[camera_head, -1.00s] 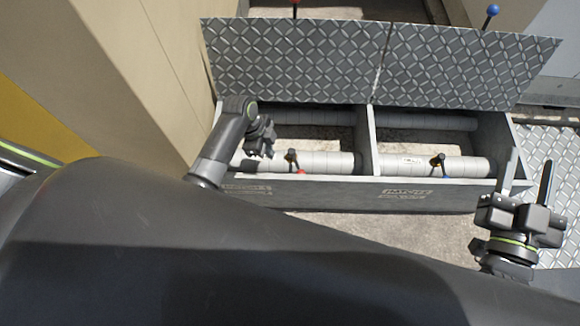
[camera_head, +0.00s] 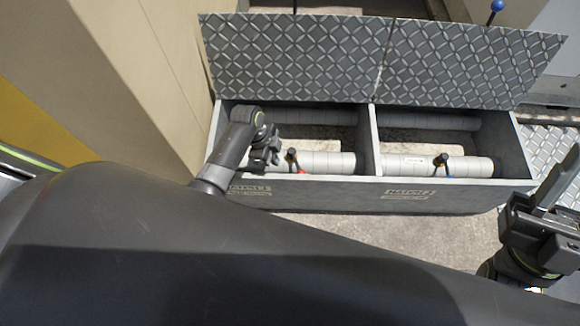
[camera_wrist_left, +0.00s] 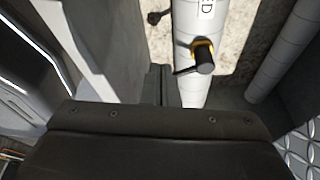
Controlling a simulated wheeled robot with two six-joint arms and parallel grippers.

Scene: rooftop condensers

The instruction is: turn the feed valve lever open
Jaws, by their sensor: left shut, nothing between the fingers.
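The valve (camera_head: 441,160), with a dark lever, yellow collar and blue tip, sits on the front pipe in the right bay of an open floor box. Its lever points across the pipe toward the front wall. In the left wrist view the valve (camera_wrist_left: 203,58) stands on the pipe below a label whose visible end reads "ED". My left gripper (camera_head: 557,180), whose arm crosses the picture, is shut and empty near the box's right front corner, apart from the lever. My right gripper (camera_head: 268,150) is low in the left bay; its fingers are too small to judge.
A second valve (camera_head: 291,158) with a red tip is close beside my right gripper. Tread-plate lids (camera_head: 300,60) stand raised behind the box, whose front wall (camera_head: 330,192) faces me. A divider separates the bays. A beige wall (camera_head: 150,80) stands left.

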